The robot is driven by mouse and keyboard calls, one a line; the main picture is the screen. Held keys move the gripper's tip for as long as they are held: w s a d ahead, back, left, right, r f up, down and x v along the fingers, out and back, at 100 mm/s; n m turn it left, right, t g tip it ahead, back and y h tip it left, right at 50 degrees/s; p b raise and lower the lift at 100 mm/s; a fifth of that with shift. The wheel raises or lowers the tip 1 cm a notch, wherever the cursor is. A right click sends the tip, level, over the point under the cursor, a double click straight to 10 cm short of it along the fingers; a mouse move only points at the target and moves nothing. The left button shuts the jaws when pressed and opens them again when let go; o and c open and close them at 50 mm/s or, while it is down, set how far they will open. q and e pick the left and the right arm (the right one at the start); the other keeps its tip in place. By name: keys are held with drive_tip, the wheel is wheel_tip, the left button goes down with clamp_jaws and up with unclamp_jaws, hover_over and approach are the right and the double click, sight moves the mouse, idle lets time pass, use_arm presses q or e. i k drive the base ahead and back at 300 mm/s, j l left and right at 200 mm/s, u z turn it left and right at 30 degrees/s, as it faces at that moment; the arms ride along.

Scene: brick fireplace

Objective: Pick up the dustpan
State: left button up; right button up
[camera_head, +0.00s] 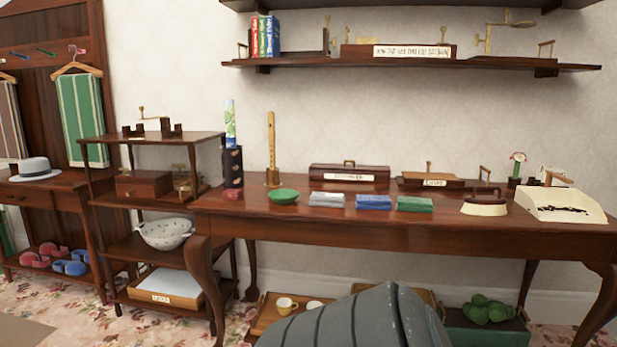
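A cream, shallow, open scoop-like tray (575,203), which looks like the dustpan, stands at the right end of the long wooden table (330,233). Small dark bits or markings show along its front. A brown handle sticks up at its back. Beside it on the left is a brush-like thing (484,207) with a cream lower part and a wooden handle; a small gap parts the two. Neither of my grippers is in view.
Folded cloths (373,202), a green bowl (283,196) and wooden boxes (349,173) stand on the table. A shelf (410,62) hangs above. A large grey rounded shape (350,322) fills the bottom middle; I cannot tell what it is.

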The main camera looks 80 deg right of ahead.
sight(530, 198)
drive_tip(key=l+z, duration=0.15)
drive_tip(key=z, duration=0.25)
drive_tip(key=l+z, duration=0.1)
drive_tip(key=z, duration=0.25)
drive_tip(key=l+z, duration=0.1)
drive_tip(key=z, duration=0.3)
drive_tip(key=i+l+z, duration=0.1)
drive_tip(key=z, duration=0.3)
